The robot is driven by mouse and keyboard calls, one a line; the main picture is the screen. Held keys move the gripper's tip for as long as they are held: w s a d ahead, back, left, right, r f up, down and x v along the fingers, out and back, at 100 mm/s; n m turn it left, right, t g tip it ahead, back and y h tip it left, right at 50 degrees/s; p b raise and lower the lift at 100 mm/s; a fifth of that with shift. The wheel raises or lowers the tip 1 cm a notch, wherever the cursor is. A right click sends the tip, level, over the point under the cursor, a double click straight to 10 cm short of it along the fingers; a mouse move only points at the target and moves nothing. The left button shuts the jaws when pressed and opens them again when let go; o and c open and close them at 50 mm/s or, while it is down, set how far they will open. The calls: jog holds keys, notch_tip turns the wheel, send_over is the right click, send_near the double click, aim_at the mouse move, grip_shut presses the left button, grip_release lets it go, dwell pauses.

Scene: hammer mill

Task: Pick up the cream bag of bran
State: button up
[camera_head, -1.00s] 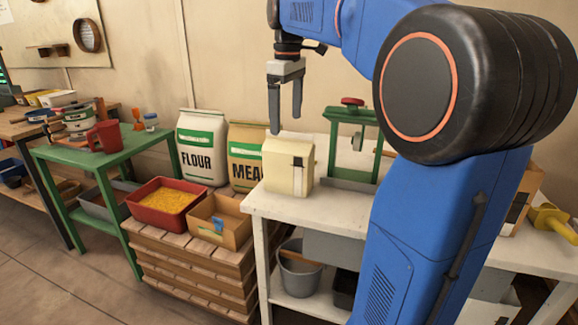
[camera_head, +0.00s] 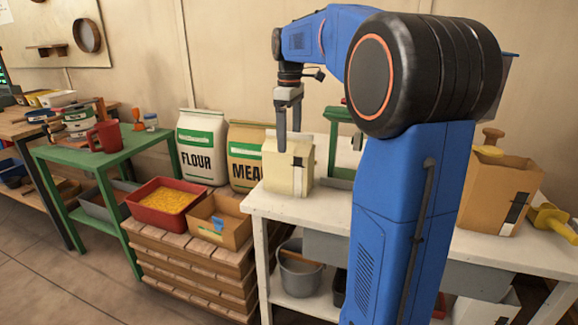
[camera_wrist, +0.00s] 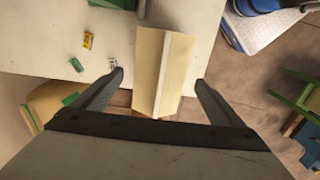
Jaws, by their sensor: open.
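The cream bag (camera_head: 285,172) stands upright on the left end of the white bench, with a dark and white label on its front. In the wrist view I see the bag's top (camera_wrist: 162,72) from above, its ridge running between my fingers. My gripper (camera_head: 289,146) is open and points down just above the bag. In the head view the fingers overlap the bag's upper part. In the wrist view the fingertips (camera_wrist: 159,79) lie on either side of the bag, with gaps to both. I cannot tell how far the tips reach below the top.
A green press frame (camera_head: 340,140) stands right of the bag on the white bench (camera_head: 330,207). Flour (camera_head: 202,147) and meal (camera_head: 245,155) sacks stand behind left. A red tray (camera_head: 167,201) and a cardboard box (camera_head: 219,221) sit on pallets to the left. A larger carton (camera_head: 497,195) stands right.

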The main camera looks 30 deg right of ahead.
aim_at(289, 156)
jog(key=shift+w+f, duration=0.15)
jog(key=shift+f, duration=3.65)
jog(key=c, duration=1.8)
jog(key=shift+r, duration=0.15)
